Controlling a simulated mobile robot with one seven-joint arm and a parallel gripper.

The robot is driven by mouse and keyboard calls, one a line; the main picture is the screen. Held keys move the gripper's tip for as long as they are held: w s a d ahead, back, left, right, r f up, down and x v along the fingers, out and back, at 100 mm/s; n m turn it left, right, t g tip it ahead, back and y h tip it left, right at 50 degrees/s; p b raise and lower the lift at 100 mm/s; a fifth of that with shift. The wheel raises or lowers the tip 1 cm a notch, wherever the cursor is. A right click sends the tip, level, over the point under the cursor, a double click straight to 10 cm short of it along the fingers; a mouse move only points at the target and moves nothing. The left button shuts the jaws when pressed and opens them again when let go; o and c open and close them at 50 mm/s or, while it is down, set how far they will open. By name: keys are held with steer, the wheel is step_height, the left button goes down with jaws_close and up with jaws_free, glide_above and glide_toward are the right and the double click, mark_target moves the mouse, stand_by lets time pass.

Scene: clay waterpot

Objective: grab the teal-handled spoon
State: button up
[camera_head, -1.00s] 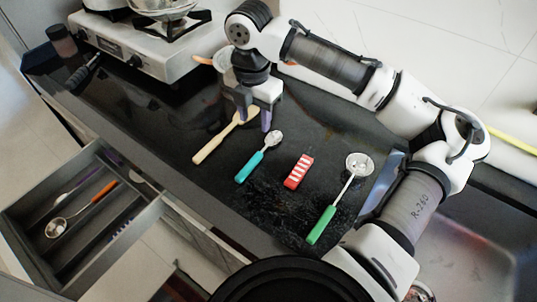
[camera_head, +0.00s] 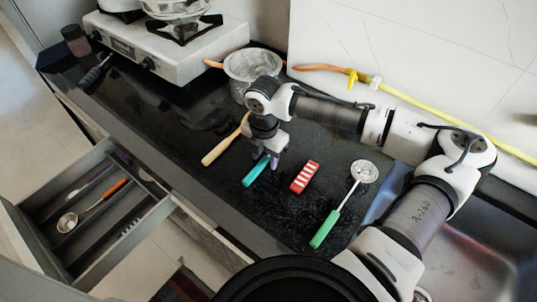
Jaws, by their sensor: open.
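The teal-handled spoon (camera_head: 256,171) lies on the black countertop (camera_head: 300,225), its teal handle pointing down and left. My gripper (camera_head: 266,163) is low over the upper end of the spoon, with its fingers around the place where the handle meets the metal part. The spoon's metal bowl is hidden behind the gripper. The gripper is open. I cannot tell whether a finger touches the spoon.
A wooden utensil (camera_head: 222,149) lies close on the left. A red-and-white striped block (camera_head: 305,177) and a green-handled skimmer (camera_head: 327,227) lie on the right. A pot (camera_head: 252,65) stands behind my arm. An open drawer (camera_head: 165,212) juts out at lower left.

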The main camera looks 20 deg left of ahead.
jaws_close()
stand_by(0.3)
steer(key=shift+r, duration=0.1)
